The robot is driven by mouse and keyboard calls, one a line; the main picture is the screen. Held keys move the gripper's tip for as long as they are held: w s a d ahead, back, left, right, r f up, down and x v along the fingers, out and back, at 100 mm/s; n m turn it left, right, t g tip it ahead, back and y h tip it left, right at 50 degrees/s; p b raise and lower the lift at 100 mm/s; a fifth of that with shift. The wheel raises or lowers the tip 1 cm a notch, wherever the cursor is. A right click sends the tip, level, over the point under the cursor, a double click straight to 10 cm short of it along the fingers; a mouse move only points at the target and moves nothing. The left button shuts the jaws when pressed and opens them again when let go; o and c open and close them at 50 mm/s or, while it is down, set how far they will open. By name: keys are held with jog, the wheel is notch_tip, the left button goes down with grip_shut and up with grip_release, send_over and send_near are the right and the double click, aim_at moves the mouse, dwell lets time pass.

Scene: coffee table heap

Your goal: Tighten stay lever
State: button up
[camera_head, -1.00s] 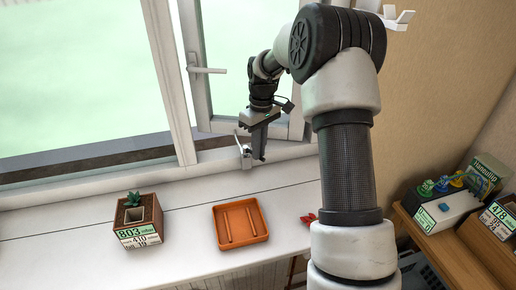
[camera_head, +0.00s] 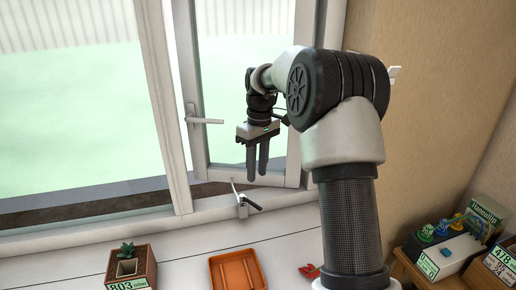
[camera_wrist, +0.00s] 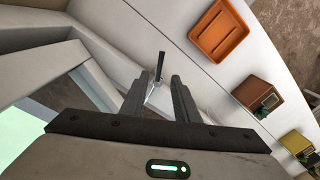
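The stay lever (camera_head: 243,205) is a small metal fitting with a dark handle at the foot of the open window sash. In the head view its handle points down and to the right. In the wrist view the lever (camera_wrist: 159,68) shows just beyond my fingertips. My gripper (camera_head: 257,178) points down in front of the sash, above the lever and apart from it in the head view. Its two fingers have a gap between them with nothing held. The wrist view also shows my gripper (camera_wrist: 158,80) open, with the lever's base seen between the fingers.
The open window sash (camera_head: 215,90) has a handle at its left. An orange tray (camera_head: 215,277) and a planter box (camera_head: 148,266) stand on the white sill. A red object (camera_head: 309,271) lies right of the tray. A side shelf with boxes (camera_head: 486,216) is at the right.

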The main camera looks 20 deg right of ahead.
notch_tip(320, 180, up, 7)
jog(key=shift+d+p, duration=0.2)
jog(key=shift+p, duration=0.15)
jog(key=shift+w+f, duration=0.1)
jog(key=s+a+r+m+t+h+p, duration=0.1)
jog(key=s+a+r+m+t+p, duration=0.1)
jog(key=s+r, duration=0.5)
jog(key=s+a+r+m+t+p, duration=0.1)
jog(key=s+a+r, duration=0.3)
jog(key=s, duration=0.5)
jog(key=s+f+m+t+p, duration=0.2)
jog(key=s+m+t, duration=0.1)
jog(key=s, duration=1.2)
jog(key=shift+s+f, duration=0.15)
jog(key=shift+f, duration=0.2)
jog(key=shift+d, duration=0.1)
